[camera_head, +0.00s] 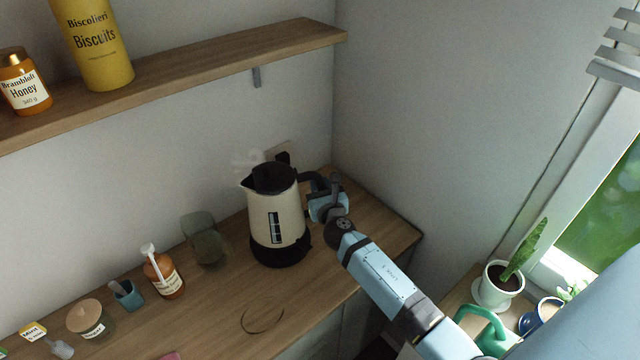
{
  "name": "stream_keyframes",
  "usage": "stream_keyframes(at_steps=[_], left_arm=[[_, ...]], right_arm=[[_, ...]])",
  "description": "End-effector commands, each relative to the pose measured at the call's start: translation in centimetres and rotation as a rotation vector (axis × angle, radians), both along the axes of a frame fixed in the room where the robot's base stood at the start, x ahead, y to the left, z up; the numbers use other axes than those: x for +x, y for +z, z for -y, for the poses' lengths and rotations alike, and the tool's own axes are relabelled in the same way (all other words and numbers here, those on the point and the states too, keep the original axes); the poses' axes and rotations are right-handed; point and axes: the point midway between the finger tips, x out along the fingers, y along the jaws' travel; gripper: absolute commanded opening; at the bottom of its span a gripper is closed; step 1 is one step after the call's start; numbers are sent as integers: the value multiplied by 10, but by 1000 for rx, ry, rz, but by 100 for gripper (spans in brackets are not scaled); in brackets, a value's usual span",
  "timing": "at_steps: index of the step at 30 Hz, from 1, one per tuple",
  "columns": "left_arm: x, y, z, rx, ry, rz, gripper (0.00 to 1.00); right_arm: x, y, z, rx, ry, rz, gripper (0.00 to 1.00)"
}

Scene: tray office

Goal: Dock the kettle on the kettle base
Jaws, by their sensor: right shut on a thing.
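The cream kettle (290,214) with a black top and handle is upright at the right part of the wooden counter. A black round part, which looks like the kettle base (280,254), shows directly under it. I cannot tell whether the kettle is fully seated or slightly above it. My right gripper (322,188) is shut on the kettle's handle, on the kettle's right side. The fingertips are partly hidden behind the handle. My left gripper is not in view.
Left of the kettle are a green container (204,240), an amber bottle (163,278), a teal cup (127,295) and a lidded jar (86,318). A thin dark ring (263,319) lies in front. A shelf (230,50) hangs above. Plants (503,278) stand at right.

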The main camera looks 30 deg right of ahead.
Motion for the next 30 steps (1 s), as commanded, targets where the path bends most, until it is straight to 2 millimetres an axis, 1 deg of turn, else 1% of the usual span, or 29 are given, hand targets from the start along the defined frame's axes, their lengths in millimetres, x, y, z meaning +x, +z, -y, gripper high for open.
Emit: stream_keyframes(at_steps=[2,4,9,12,16,30], left_arm=[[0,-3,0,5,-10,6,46],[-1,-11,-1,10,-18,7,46],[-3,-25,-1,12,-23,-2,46],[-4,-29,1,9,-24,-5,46],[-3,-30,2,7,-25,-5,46],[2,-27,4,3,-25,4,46]], right_arm=[[1,-8,0,3,0,3,0],[1,-17,0,3,1,4,0],[1,-27,0,4,1,5,0],[1,-31,0,3,1,5,0],[1,-33,0,3,1,5,0],[1,-32,0,3,1,5,0]])
